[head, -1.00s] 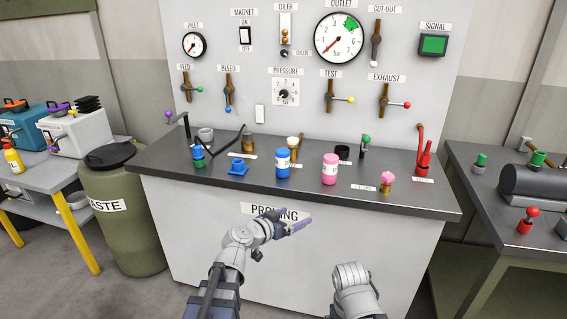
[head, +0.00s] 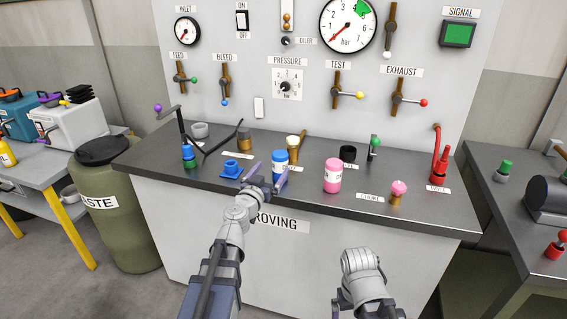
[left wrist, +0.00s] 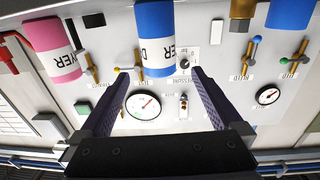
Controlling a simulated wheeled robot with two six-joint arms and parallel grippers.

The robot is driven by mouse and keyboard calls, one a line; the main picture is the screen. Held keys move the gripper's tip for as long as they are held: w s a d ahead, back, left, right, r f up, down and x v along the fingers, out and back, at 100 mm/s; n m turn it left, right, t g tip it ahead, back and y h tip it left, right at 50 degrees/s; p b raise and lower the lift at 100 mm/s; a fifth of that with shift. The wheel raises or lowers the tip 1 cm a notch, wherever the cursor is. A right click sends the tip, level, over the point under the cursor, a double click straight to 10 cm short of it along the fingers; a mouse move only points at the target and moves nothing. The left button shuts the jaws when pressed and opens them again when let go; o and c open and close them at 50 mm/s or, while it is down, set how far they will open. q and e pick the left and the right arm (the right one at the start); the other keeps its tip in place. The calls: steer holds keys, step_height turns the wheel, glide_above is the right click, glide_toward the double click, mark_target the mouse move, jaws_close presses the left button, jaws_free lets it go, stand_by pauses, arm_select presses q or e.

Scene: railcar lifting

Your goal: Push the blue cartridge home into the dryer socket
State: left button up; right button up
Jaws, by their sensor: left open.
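The blue cartridge (head: 280,162), with a white label, stands upright on the dark bench top. In the left wrist view the cartridge (left wrist: 155,38) appears upside down with part of "DRYER" readable. My left gripper (head: 268,176) is open at the bench's front edge, just in front of the cartridge. In the left wrist view its fingers point toward the cartridge, one to each side, with no visible grip on it. A blue fitting with a ring (head: 231,169) sits left of the cartridge; I cannot tell which part is the dryer socket.
A pink cartridge (head: 332,174) stands to the right, and a pink-topped brass plug (head: 397,192) farther right. A black ring (head: 347,153) and a green-knobbed lever (head: 375,146) are behind. A bent dark rod (head: 222,142) crosses behind the blue fitting. The gauge panel rises at the back.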

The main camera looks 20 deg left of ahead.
mark_target(277, 163)
arm_select(q)
steer(key=shift+w+d+f, duration=0.1)
steer(key=shift+w+d, duration=0.1)
steer(key=shift+w, duration=1.8)
steer(key=shift+w+d+f, duration=0.1)
steer(key=shift+w+d, duration=0.1)
steer(key=shift+w, duration=1.75)
steer(key=shift+s, duration=0.1)
jaws_close()
